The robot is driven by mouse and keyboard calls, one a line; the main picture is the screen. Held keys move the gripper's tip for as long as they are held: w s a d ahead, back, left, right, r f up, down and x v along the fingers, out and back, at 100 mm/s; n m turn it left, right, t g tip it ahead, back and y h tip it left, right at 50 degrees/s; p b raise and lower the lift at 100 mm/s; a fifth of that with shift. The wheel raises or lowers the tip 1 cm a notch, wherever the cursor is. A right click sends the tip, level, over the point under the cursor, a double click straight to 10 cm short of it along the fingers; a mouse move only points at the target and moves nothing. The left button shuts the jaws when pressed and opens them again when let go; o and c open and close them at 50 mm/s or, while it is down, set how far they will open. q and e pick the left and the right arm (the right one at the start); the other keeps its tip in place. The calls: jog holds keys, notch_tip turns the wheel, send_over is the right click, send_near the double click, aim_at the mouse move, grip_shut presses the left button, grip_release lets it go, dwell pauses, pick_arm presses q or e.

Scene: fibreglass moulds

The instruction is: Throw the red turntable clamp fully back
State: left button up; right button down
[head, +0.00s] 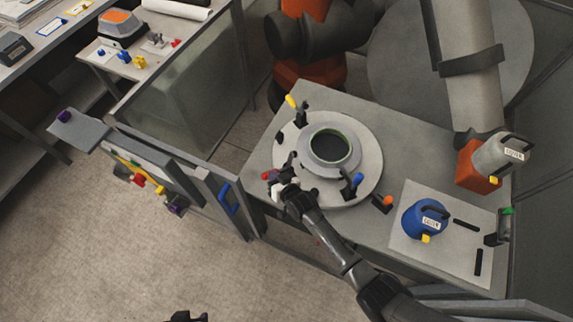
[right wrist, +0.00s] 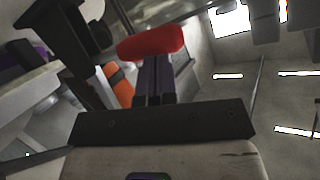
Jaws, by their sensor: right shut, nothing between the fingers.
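The round turntable (head: 360,135) lies on the grey bench and carries a grey ring-shaped mould (head: 312,165) with a dark round opening. The red clamp handle (head: 268,176) is at the turntable's left front edge. My right gripper (head: 279,186) is shut and empty, right beside the red handle. In the right wrist view the red handle (right wrist: 150,42) lies across just past the tips of the closed fingers (right wrist: 153,78); I cannot tell whether they touch. The clamp's base is partly hidden by the gripper. A dark part, probably my left gripper (head: 187,316), shows at the bottom edge.
A yellow-handled clamp (head: 291,102) and a blue-handled clamp (head: 357,180) also stand on the turntable. An orange-tipped lever (head: 387,201) is to its right. A blue jug (head: 424,219) stands on a pale plate. A gate with a blue handle (head: 228,199) is at left.

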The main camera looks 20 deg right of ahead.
jog(key=w+r+p+v, duration=0.1)
jog(key=p+v, duration=0.3)
jog(key=v, duration=0.9)
jog(key=shift+r, duration=0.75)
